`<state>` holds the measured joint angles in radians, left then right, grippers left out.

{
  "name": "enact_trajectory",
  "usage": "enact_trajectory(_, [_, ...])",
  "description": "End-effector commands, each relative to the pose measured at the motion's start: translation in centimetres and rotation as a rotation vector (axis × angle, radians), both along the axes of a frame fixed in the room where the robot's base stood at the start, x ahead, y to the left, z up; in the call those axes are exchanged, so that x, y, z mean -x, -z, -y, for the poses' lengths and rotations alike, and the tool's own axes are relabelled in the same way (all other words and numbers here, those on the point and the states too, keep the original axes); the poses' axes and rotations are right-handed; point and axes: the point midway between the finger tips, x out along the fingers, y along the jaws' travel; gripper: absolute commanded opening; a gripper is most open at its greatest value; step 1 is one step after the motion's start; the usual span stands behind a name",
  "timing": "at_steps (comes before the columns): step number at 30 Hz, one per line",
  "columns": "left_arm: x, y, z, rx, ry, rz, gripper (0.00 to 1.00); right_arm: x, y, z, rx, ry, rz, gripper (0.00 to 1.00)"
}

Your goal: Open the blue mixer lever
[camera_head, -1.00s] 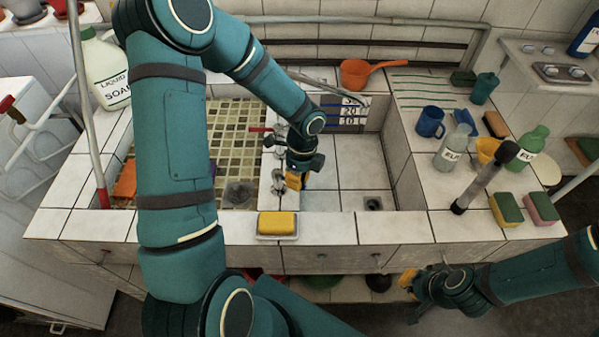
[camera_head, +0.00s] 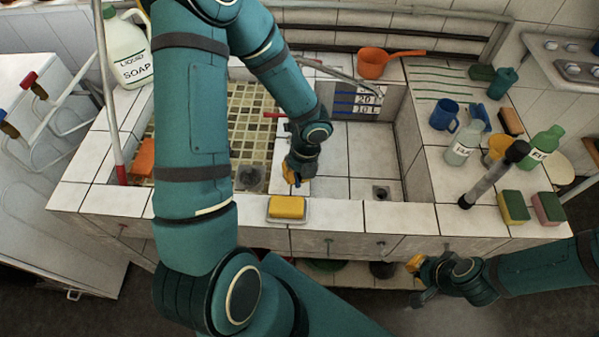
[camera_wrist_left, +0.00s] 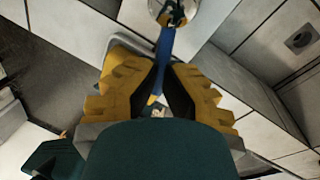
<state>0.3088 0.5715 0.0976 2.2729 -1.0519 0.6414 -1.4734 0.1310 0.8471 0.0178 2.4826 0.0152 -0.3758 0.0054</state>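The blue mixer lever (camera_wrist_left: 164,48) shows in the left wrist view as a blue bar running down from a round metal fitting (camera_wrist_left: 172,10). My left gripper (camera_wrist_left: 165,72) has its yellow fingers on either side of the lever, with the dark pads close against it; it looks shut on the lever. In the head view my left gripper (camera_head: 293,176) is over the divider between the two basins, behind the yellow sponge, and hides the blue lever there. A red lever (camera_head: 275,115) sits farther back on the divider. My right gripper (camera_head: 415,266) is in front of the counter, its finger opening unclear.
A yellow sponge (camera_head: 287,207) lies in a dish on the front ledge. The right counter holds a blue mug (camera_head: 444,116), bottles, two sponges and a dark-topped tube (camera_head: 490,178). A soap jug (camera_head: 128,52) stands at the back left. The right basin (camera_head: 375,160) is empty.

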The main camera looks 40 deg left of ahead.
Motion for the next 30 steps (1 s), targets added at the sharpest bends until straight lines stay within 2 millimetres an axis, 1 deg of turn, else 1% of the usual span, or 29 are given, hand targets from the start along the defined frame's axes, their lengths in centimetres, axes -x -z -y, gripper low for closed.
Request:
enact_trajectory(1, [0.36,0.23,0.11,0.004,0.012,-0.008,0.00,0.01,-0.01,0.00,0.000,0.000,0.000,0.00])
enact_trajectory(17, [0.47,0.28,0.04,0.005,0.031,-0.007,0.00,0.02,-0.05,0.00,0.000,0.000,0.000,0.00])
enact_trajectory(18, [0.46,0.27,0.04,0.005,0.031,-0.007,0.22,0.01,-0.05,0.01,0.000,0.000,0.000,0.00])
enact_trajectory(20, [0.41,0.24,0.02,0.004,0.031,-0.006,0.43,0.01,-0.05,0.01,0.000,0.000,0.000,0.00])
enact_trajectory(30, [0.18,-0.08,-0.06,0.001,0.030,-0.001,0.43,0.01,-0.09,0.00,0.000,0.000,0.000,0.00])
